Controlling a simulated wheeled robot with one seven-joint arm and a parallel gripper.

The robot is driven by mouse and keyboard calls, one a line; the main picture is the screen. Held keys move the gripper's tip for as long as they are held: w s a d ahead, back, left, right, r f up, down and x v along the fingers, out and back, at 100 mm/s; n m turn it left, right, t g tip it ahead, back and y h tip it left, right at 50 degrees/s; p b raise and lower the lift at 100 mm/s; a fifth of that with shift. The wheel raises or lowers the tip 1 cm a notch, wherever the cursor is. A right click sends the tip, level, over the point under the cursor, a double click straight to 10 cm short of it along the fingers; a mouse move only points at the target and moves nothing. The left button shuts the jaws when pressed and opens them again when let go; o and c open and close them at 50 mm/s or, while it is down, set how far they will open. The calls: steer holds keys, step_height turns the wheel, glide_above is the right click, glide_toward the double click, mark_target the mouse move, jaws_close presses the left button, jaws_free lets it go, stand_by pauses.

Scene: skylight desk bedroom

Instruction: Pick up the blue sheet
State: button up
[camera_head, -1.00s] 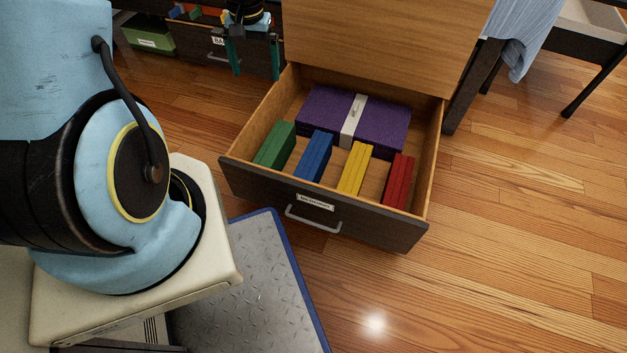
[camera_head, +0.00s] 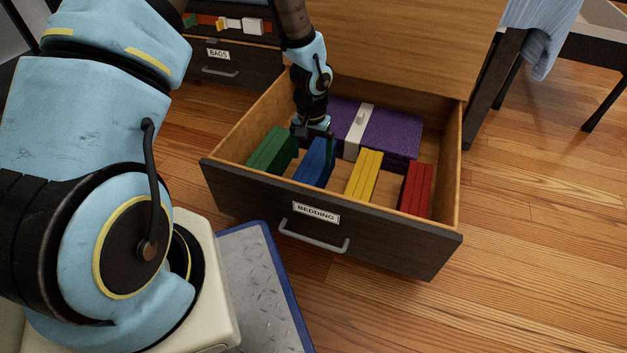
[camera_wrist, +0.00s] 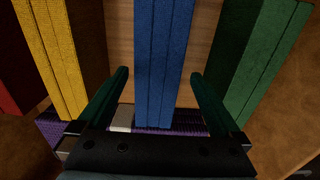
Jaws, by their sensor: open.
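The blue sheet (camera_head: 316,162) is a folded, upright bundle in the open drawer, between the green and yellow sheets. My gripper (camera_head: 315,150) is over the drawer at the blue sheet's far end. In the wrist view the blue sheet (camera_wrist: 163,60) runs between the two dark green fingers of my gripper (camera_wrist: 160,85), with a gap on each side. The gripper is open and holds nothing. In the head view the hand hides part of the blue sheet's far end.
The green sheet (camera_head: 270,151), yellow sheet (camera_head: 363,174) and red sheet (camera_head: 415,190) stand in the same drawer (camera_head: 255,190), labelled BEDDING. A purple folded item (camera_head: 397,133) with a pale band lies behind them. The drawer walls surround the hand.

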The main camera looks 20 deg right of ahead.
steer(key=f+b, duration=0.1)
steer(key=f, duration=0.1)
steer(key=f+b, duration=0.2)
steer(key=f, duration=0.1)
steer(key=f+b, duration=0.1)
steer(key=f, duration=0.1)
steer(key=shift+w+d+f+b, duration=0.1)
steer(key=shift+d+f+b, duration=0.05)
steer(key=shift+d+b, duration=0.15)
steer(key=shift+c, duration=0.2)
jaws_close()
stand_by(0.3)
